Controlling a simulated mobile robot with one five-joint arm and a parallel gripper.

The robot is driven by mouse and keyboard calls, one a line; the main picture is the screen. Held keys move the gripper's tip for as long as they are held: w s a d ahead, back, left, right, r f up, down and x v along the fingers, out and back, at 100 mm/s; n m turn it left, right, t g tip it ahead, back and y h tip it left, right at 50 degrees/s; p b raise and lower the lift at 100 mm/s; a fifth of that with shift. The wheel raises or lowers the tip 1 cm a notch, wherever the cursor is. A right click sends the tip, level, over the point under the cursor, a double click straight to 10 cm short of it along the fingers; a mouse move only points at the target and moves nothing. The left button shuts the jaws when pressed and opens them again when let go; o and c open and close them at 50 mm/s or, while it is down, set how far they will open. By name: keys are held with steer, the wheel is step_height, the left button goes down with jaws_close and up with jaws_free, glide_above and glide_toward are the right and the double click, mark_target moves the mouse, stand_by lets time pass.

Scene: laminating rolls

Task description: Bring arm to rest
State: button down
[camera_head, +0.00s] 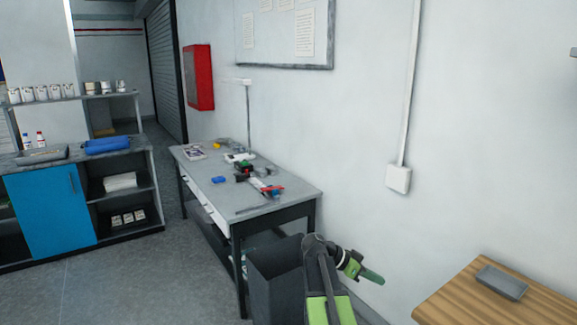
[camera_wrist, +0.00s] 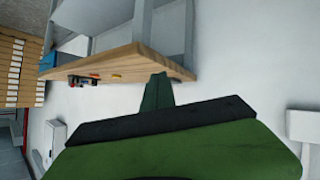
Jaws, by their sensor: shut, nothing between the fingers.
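My gripper (camera_head: 372,277) shows in the head view at the lower middle, in front of the white wall. Its green fingers are together and hold nothing. My arm is bent, with the gripper pointing to the right. In the wrist view my green gripper (camera_wrist: 157,92) reaches up from the bottom of the picture. Its tip lies in front of the edge of a wooden top (camera_wrist: 125,62) in that view; I cannot tell the gap between them.
A grey workbench (camera_head: 240,196) with tools stands left of my arm, with a dark bin (camera_head: 276,275) by its front end. A wooden surface (camera_head: 462,305) with a grey tray (camera_head: 501,282) is at the lower right. Open floor lies at the lower left.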

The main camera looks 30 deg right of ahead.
steer(key=w+a+f+n+t+y, duration=0.1)
steer(key=w+a+f+n+t, duration=0.15)
steer(key=a, duration=0.75)
steer(key=w+a+f+n+t+y, duration=0.15)
steer(key=w+a+n, duration=0.25)
steer(key=a, duration=0.5)
steer(key=w+a+f+n+t+y, duration=0.1)
steer(key=w+a+f+n, duration=0.2)
steer(key=a, duration=0.7)
steer(key=s+a+f+n+y, duration=0.1)
steer(key=a+n+y, duration=0.2)
steer(key=a+n, duration=0.2)
steer(key=s+a+f+n+t+y+p, duration=0.1)
steer(key=a+n, duration=0.5)
steer(key=a, duration=0.6)
steer(key=shift+s+f+y, duration=0.15)
steer(key=shift+f+y, duration=0.35)
steer(key=shift+y, duration=0.65)
steer(key=shift+n, duration=0.25)
